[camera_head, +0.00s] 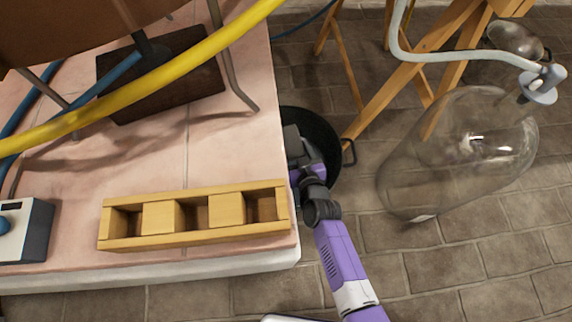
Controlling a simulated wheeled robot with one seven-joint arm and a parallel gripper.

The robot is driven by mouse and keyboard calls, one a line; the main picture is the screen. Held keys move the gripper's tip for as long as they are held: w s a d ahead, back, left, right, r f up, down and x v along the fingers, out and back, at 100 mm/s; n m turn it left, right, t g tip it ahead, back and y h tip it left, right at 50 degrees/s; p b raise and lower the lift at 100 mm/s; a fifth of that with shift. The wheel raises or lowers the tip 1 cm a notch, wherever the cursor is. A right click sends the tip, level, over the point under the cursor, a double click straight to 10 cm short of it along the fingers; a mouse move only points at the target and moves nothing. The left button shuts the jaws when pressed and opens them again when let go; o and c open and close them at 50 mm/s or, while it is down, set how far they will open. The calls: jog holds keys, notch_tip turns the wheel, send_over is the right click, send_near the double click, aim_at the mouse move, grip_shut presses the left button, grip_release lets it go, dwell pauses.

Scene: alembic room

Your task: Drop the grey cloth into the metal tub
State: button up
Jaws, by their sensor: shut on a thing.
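The metal tub (326,132) is a dark round vessel on the floor, right beside the tiled platform's right edge. A handle shows on its right side. My purple arm reaches up from the bottom, and my gripper (294,150) is over the tub's left part, close to the platform edge. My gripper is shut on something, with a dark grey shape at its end. I take this for the grey cloth, but its outline is not clear. The fingertips and much of the tub's left side are hidden.
A wooden rack (195,216) with square openings lies on the platform (150,175) near its front edge. A yellow hose (150,75) crosses above. A large glass vessel (460,155) is on the right, with wooden trestle legs (400,80) behind. Brick floor is clear at lower right.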

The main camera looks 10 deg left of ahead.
jog(key=o, duration=1.4)
jog(key=shift+o, duration=0.2)
jog(key=shift+r, duration=0.1)
jog(key=p+v, duration=0.6)
jog(key=v, duration=0.1)
jog(key=shift+s+d, duration=0.2)
jog(key=shift+s, duration=0.15)
